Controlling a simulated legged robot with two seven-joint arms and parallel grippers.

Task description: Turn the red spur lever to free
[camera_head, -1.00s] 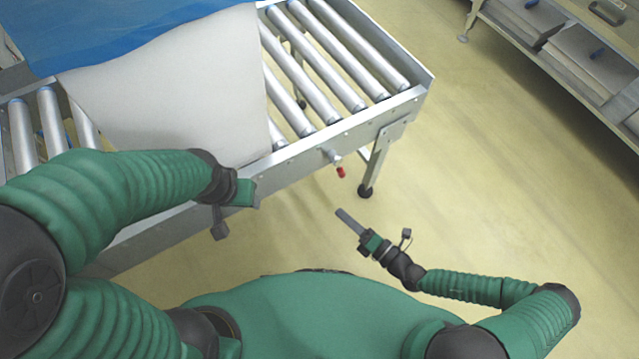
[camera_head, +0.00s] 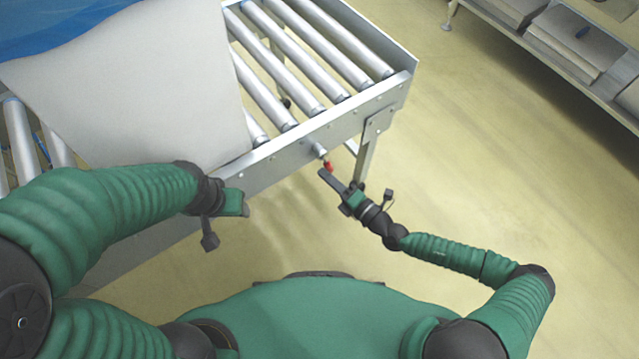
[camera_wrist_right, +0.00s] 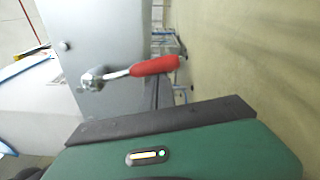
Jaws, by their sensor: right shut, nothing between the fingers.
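The red spur lever (camera_head: 327,165) sticks out from the side rail of the roller conveyor (camera_head: 285,152). In the right wrist view its red handle (camera_wrist_right: 155,65) points right from a metal pivot on the grey rail. My right gripper (camera_head: 325,174) is shut and empty, its fingertips close to the red handle. In the wrist view the dark fingers lie below and partly behind the handle; I cannot tell whether they touch it. My left gripper (camera_head: 245,203) is beside the conveyor's near side; its fingers are too unclear to tell open from shut.
A large pale box (camera_head: 130,85) with blue film (camera_head: 70,25) lies on the conveyor rollers (camera_head: 325,45). A conveyor leg (camera_head: 370,150) stands just beyond the lever. A shelf with grey boxes (camera_head: 570,45) is at the far right. The floor between is clear.

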